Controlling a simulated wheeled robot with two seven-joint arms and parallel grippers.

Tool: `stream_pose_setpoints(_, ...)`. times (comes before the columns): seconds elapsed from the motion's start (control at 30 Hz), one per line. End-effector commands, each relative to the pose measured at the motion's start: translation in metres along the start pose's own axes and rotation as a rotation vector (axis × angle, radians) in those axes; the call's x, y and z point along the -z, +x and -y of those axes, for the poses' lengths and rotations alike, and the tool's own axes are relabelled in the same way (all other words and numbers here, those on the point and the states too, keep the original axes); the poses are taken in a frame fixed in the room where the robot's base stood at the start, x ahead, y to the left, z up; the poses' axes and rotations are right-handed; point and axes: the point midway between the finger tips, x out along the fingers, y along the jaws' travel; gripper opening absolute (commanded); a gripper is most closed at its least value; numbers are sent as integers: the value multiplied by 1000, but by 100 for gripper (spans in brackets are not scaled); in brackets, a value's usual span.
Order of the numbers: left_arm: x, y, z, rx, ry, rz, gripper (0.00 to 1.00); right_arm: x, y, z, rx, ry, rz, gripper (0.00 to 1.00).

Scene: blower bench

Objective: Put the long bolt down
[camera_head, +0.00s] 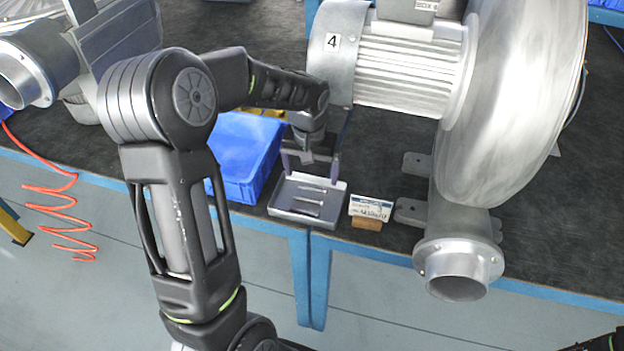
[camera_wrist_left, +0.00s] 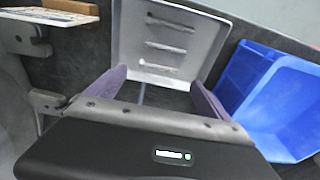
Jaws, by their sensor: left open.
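My left gripper (camera_head: 311,167) is open, with its fingers spread above the back part of a small grey metal tray (camera_head: 338,204). Several bolts (camera_head: 306,200) lie in the tray, roughly parallel and apart from one another. In the left wrist view the open left gripper (camera_wrist_left: 158,88) has nothing between its fingers. The tray (camera_wrist_left: 128,40) is beyond the fingertips, with three bolts (camera_wrist_left: 165,46) in rows. I cannot tell for certain which one is the long bolt. My right gripper is out of view.
A blue bin (camera_head: 240,150) stands just left of the tray. A small label card on a wooden block (camera_head: 368,212) is to its right. A large grey blower (camera_head: 410,70) fills the right side of the dark bench. The bench's blue front edge (camera_head: 375,256) lies close below the tray.

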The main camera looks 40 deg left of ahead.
Motion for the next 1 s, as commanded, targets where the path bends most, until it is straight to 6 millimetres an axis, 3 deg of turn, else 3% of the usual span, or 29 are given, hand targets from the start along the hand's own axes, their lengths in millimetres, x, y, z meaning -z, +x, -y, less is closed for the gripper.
stream_pose_setpoints(0.2, 0, -47, 0, -2, 0, -4, 91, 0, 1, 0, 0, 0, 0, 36)
stream_pose_setpoints(0.4, 0, -70, 0, -1, 1, -1, 91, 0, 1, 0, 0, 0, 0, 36)
stream_pose_setpoints(1.0, 0, -73, 0, -1, 0, 1, 91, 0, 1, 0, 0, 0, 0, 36)
